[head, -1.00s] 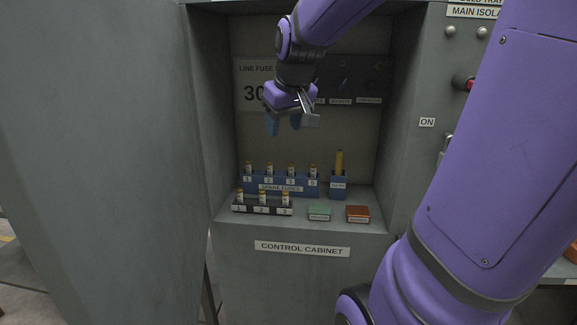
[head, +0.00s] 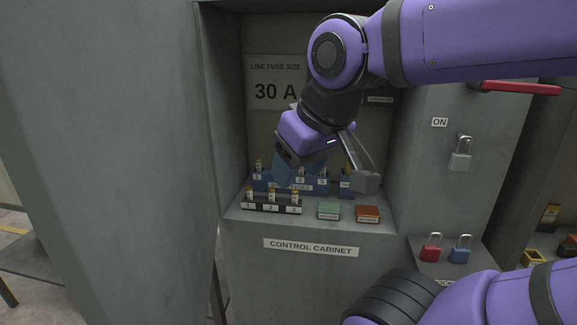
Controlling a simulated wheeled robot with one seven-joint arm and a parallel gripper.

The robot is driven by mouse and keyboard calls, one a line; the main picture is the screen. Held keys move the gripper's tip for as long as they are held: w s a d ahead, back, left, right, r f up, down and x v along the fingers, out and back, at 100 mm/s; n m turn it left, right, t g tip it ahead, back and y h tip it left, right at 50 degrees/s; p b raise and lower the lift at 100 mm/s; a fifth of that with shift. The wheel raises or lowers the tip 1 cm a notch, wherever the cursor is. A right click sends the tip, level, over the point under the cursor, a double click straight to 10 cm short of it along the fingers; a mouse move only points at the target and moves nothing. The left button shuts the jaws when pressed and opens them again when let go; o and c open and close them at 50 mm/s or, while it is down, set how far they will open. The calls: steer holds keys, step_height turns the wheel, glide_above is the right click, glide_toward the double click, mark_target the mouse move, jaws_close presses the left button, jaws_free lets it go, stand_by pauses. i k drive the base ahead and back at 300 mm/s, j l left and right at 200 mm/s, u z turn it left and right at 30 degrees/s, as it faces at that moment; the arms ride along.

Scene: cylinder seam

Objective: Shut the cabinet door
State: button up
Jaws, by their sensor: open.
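The cabinet door (head: 120,150) is a large grey panel at the left, standing open and swung toward me. The control cabinet (head: 240,255) is grey, with its open recess in the middle of the view. My gripper (head: 325,178) is open and empty at the recess, above the front of its shelf and in front of the spare fuses. It is to the right of the door and appears apart from it. The door's handle and outer face cannot be made out.

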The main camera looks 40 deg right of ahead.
mark_target(105, 148)
steer(key=j+z, duration=0.2)
steer(key=j, duration=0.25)
steer(key=j+z, duration=0.25)
steer(key=j, duration=0.2)
steer(key=k+j+z, duration=0.2)
steer(key=j, duration=0.25)
steer(key=j+z, duration=0.25)
steer(key=j, duration=0.15)
steer(key=k+j+z, duration=0.25)
steer(key=j+z, duration=0.25)
steer(key=j, duration=0.2)
steer(key=k+j+z, duration=0.25)
steer(key=k+j, duration=0.1)
steer(key=j, duration=0.8)
